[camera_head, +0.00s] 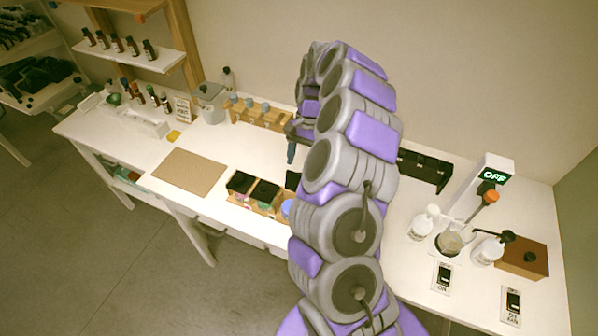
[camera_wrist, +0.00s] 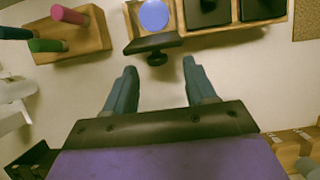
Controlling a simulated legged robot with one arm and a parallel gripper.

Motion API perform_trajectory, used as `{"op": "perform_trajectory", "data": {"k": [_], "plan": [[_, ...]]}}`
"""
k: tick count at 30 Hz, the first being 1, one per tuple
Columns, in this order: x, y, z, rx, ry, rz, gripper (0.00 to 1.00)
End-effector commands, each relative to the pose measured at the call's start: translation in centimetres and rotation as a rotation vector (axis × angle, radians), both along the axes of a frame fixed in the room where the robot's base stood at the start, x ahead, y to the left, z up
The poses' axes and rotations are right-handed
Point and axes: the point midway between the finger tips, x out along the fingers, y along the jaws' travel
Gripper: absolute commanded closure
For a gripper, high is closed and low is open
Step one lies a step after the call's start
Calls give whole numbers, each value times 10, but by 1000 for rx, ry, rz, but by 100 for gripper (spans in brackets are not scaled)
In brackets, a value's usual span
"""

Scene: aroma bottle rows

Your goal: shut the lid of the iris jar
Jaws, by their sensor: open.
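A light wooden tray holds square jars in a row, seen in the head view (camera_head: 240,200) and at the top of the wrist view (camera_wrist: 215,37). Its end compartment shows a round blue top or content (camera_wrist: 154,15), also partly visible in the head view (camera_head: 286,208). Beside it a black lid (camera_wrist: 152,43) with a round knob stands raised, seen nearly edge-on. No name is readable, so I cannot confirm this is the iris jar. My gripper (camera_wrist: 160,69) is open and empty, its fingertips either side of the knob's line, apparently apart from it. My arm hides part of the tray.
Two dark-topped jars (camera_wrist: 207,12) sit along the same tray. A wooden block with pink and green pegs (camera_wrist: 75,42) stands to the left in the wrist view. A scale with an OFF display (camera_head: 494,177) and white bottles (camera_head: 423,222) stand right. A bare brown mat (camera_head: 190,172) lies left.

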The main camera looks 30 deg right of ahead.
Motion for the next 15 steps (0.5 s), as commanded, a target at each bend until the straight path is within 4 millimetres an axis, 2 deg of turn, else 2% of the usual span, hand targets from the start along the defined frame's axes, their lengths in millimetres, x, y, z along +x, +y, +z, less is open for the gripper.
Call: {"op": "perform_trajectory", "data": {"k": [1,6,15], "plan": [[-4,2,-10,5,5,2,44],[-8,7,-31,4,2,-3,44],[-11,13,-42,1,-1,0,44]]}}
